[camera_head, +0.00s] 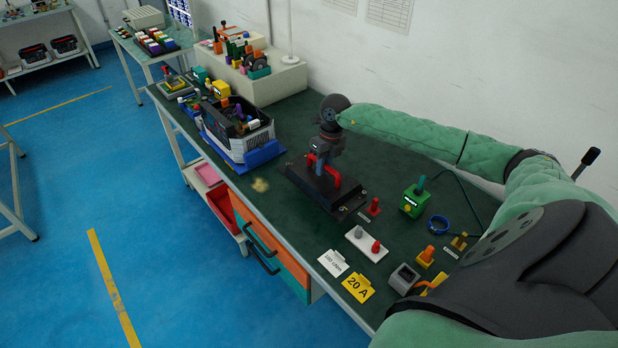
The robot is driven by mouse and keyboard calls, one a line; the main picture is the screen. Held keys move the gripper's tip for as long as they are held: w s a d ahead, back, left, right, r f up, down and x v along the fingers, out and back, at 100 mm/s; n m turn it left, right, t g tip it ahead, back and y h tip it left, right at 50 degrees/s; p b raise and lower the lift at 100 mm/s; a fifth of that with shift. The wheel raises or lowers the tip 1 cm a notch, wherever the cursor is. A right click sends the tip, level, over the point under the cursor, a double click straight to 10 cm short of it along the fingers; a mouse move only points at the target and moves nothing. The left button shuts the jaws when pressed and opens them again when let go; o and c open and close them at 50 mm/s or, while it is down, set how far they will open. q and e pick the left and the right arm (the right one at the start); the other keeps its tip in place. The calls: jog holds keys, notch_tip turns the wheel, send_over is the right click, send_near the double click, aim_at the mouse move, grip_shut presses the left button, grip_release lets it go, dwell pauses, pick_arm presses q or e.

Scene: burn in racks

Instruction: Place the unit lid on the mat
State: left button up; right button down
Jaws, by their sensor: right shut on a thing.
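The unit lid (301,175) is a dark flat plate with a red handle (334,177). It is near the middle of the bench, right of the open unit. My right gripper (322,160) points down over the lid and is shut on its handle. The fingers partly hide the handle. I cannot tell whether the lid touches the surface below. The open unit (259,139) is a grey and black box with parts inside, on a blue base. The dark green mat surface (285,121) covers the bench top. My left gripper is out of view.
Right of the lid are a red peg (374,206), a white block with knobs (366,244), a green box (414,201) and a blue ring (438,225). A yellow "20 A" card (358,287) lies in front. A beige stand (262,80) is at the back.

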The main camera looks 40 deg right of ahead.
aim_at(309, 170)
jog(key=w, duration=0.1)
jog(key=w+a+f, duration=0.1)
jog(key=w+f, duration=0.1)
jog(key=shift+w+a+f+b, duration=0.15)
jog(key=shift+w+a+b, duration=0.1)
jog(key=shift+a+b, duration=0.1)
jog(key=shift+w+a+f, duration=0.2)
jog(key=shift+w+f, duration=0.05)
jog(key=shift+w, duration=0.25)
jog(key=shift+f, duration=0.35)
notch_tip(309, 170, down, 3)
jog(key=shift+f+b, duration=0.1)
jog(key=shift+b, duration=0.35)
jog(key=shift+f, duration=0.1)
jog(key=c, duration=1.4)
grip_release()
jog(key=shift+f, duration=0.1)
jog(key=shift+o, duration=0.2)
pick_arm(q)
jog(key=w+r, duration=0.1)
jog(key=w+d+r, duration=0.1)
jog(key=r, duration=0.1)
